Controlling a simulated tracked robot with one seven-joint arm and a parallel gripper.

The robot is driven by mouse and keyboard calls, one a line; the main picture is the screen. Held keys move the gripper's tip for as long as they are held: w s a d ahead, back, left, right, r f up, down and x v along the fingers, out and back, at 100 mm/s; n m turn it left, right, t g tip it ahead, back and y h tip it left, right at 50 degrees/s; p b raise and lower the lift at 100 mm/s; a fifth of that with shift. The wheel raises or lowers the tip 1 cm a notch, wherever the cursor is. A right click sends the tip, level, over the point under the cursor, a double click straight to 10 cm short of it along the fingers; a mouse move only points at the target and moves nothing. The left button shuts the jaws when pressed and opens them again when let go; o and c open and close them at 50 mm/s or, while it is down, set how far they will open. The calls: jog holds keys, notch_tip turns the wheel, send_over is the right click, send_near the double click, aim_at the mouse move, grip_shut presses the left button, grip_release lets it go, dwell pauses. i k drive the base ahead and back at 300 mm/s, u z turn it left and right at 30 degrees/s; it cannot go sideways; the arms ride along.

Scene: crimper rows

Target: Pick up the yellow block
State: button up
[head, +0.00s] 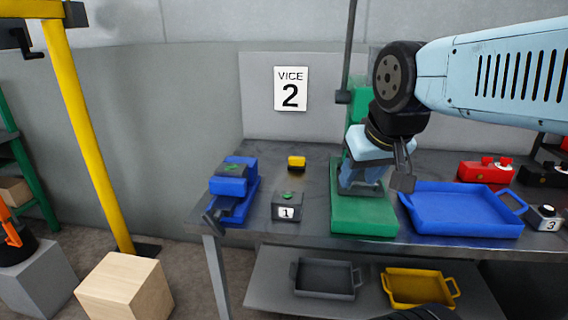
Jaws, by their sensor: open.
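A small yellow block (296,160) with a dark lower part sits on the grey workbench (270,238), towards the back, left of the green press. My gripper (378,187) hangs in front of the green press (362,217), to the right of the yellow block and apart from it. Its jaws are open, and I see nothing held between them. The arm hides part of the press.
A blue vice (230,182) stands left on the bench, beside a grey box marked 1 (287,212). A blue tray (462,212) and a red box (484,172) are at the right. A grey tray (325,279) and yellow tray (420,287) lie on the lower shelf.

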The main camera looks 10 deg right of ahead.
aim_at(296, 163)
jog(key=i, duration=0.85)
jog(key=z, duration=0.05)
